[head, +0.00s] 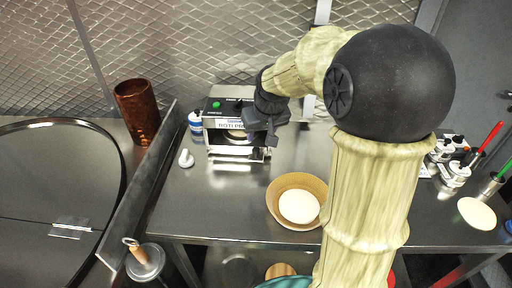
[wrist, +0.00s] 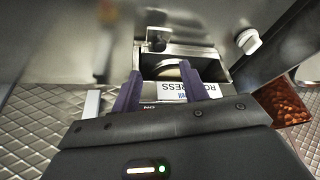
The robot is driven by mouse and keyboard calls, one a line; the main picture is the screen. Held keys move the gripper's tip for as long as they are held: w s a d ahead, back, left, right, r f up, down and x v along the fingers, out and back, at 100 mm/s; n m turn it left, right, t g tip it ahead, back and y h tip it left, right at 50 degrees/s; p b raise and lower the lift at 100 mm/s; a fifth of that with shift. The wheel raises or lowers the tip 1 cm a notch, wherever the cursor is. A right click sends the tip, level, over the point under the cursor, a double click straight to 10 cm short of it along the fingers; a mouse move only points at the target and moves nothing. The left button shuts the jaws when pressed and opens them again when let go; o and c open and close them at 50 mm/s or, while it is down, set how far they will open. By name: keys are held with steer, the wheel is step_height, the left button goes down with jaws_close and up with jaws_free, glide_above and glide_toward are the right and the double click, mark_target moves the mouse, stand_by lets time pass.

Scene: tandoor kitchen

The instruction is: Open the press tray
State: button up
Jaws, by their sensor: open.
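The roti press (head: 225,107) is a grey and black box with a label and a green button, standing at the back of the steel counter. Its metal press tray (head: 232,151) is low on the front; how far out it sits is hard to tell. In the wrist view the press tray (wrist: 190,50) lies just past my fingertips, with a pale round edge behind its bar. My gripper (wrist: 162,80) is open, its two purple fingers apart with nothing held, over the press front. In the head view my gripper (head: 260,142) covers the press's right front part.
A blue-white bottle (head: 196,123) and a small white object (head: 186,158) stand left of the press. A bowl with dough (head: 298,207) sits front right. A brown cup (head: 137,108) stands behind a dark upright panel (head: 150,185). The counter before the press is clear.

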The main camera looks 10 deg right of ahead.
mark_target(255, 150)
steer(key=x, duration=0.9)
steer(key=shift+f, duration=0.25)
steer(key=shift+c, duration=0.2)
jaws_close()
steer(key=shift+a, duration=0.15)
